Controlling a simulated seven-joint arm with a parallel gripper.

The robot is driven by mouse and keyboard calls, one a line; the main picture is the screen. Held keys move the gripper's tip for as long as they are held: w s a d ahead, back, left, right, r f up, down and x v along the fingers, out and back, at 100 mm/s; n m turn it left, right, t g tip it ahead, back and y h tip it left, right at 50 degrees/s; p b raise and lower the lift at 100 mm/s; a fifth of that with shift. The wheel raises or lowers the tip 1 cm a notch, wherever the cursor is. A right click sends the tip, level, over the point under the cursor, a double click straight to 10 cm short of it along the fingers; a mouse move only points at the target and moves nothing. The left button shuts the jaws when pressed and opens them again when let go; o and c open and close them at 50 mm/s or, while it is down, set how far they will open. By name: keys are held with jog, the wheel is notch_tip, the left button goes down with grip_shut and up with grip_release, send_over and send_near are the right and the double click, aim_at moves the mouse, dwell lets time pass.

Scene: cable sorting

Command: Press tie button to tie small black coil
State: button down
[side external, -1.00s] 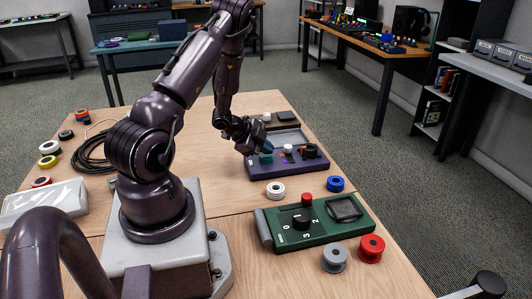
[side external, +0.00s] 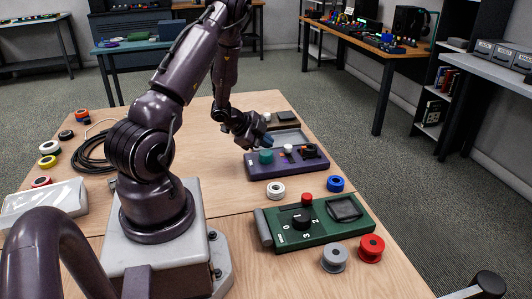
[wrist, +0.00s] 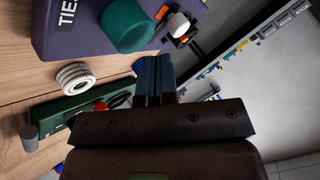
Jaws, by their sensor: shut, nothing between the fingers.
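The purple device (side external: 259,171) stands across the table; its wall shows in the wrist view (wrist: 60,38) with a "TIE" label. A round teal button (side external: 266,157) sits on it by the label and looms large in the wrist view (wrist: 128,25). My gripper (side external: 267,141) is shut and empty, its blue fingertips (wrist: 153,64) above and apart from the teal button. A coil of black cable (side external: 92,155) lies at the table's left. A small black ring (side external: 66,135) lies beyond it; I cannot tell which is the small black coil.
A green device (side external: 320,232) with a dial and red button stands in front of the purple one. White (side external: 275,190), blue (side external: 335,184), grey (side external: 334,258) and red (side external: 371,248) spools lie around it. A white box (side external: 45,200) is at the left.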

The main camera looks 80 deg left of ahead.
aim_at(266, 154)
jog(key=shift+r, duration=2.55)
jog(key=s+a+f+n+g+y, duration=0.2)
jog(key=s+a+n+g+y, duration=0.1)
jog(key=s, duration=0.1)
jog(key=s+d+r+n+h, duration=0.1)
jog(key=d+r, duration=0.7)
jog(key=d, duration=0.3)
jog(key=s+d+r+n+h, duration=0.1)
jog(key=d+r+n, duration=0.1)
jog(key=d+r, duration=0.6)
jog(key=s+d+r+n+h, duration=0.1)
jog(key=d+r+h, duration=0.1)
jog(key=d+r, duration=0.6)
jog(key=d, duration=0.7)
jog(key=shift+s+d+r+n+g, duration=0.15)
jog(key=shift+s+d+n+g, duration=0.15)
jog(key=shift+s+n, duration=0.1)
